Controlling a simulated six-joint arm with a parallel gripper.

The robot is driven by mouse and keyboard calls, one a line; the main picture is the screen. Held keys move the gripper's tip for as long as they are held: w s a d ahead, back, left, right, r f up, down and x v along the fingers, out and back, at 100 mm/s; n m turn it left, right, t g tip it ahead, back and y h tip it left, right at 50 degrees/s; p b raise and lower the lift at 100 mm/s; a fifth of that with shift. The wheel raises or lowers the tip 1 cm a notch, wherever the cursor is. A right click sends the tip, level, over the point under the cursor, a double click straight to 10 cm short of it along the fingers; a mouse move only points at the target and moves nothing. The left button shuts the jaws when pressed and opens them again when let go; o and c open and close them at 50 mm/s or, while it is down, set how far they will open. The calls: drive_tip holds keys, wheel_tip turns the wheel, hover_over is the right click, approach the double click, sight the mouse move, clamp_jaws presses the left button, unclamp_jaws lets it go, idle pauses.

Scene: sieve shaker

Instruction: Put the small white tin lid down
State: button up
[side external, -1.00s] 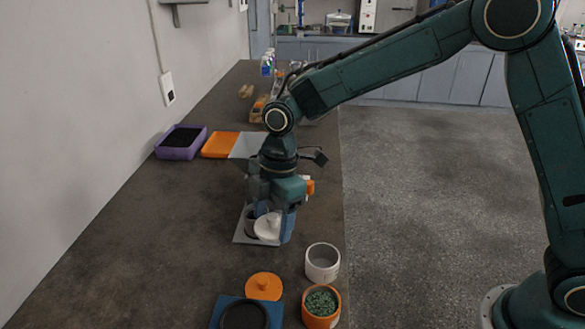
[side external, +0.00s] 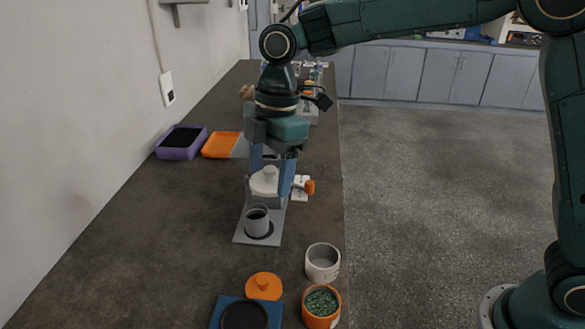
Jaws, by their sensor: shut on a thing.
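The small white tin lid (side external: 264,183) is held between the blue fingers of my gripper (side external: 272,180), which is shut on it. It hangs above the grey sieve shaker (side external: 243,238), toward its far end. A small grey cup (side external: 256,222) stands open on the near part of the shaker's plate. What lies directly under the lid is partly hidden by it and by the fingers.
An orange lid (side external: 264,286), a white open tin (side external: 322,262) and an orange tin with green granules (side external: 321,304) stand in front. A blue plate with a dark disc (side external: 243,318) is beside them. A purple tray (side external: 181,142) and an orange tray (side external: 221,145) lie back left. The left tabletop is clear.

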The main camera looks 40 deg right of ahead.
idle(0.4)
drive_tip(key=shift+s+d+r+m, duration=0.3)
drive_tip(key=shift+s+d+r, duration=0.05)
drive_tip(key=shift+s+r, duration=0.05)
drive_tip(key=s+d+r+m, duration=0.4)
drive_tip(key=s+d, duration=0.1)
drive_tip(key=s, duration=0.2)
drive_tip(key=shift+s+d+r+t, duration=0.15)
drive_tip(key=shift+r+t, duration=0.05)
drive_tip(key=shift+t, duration=0.2)
drive_tip(key=shift+f, duration=0.1)
hover_over(324, 245)
drive_tip(key=s+a, duration=0.2)
wheel_tip(324, 245, down, 16)
drive_tip(key=shift+r, duration=0.2)
drive_tip(key=shift+f, duration=0.1)
drive_tip(key=shift+f, duration=2)
drive_tip(key=shift+f, duration=0.55)
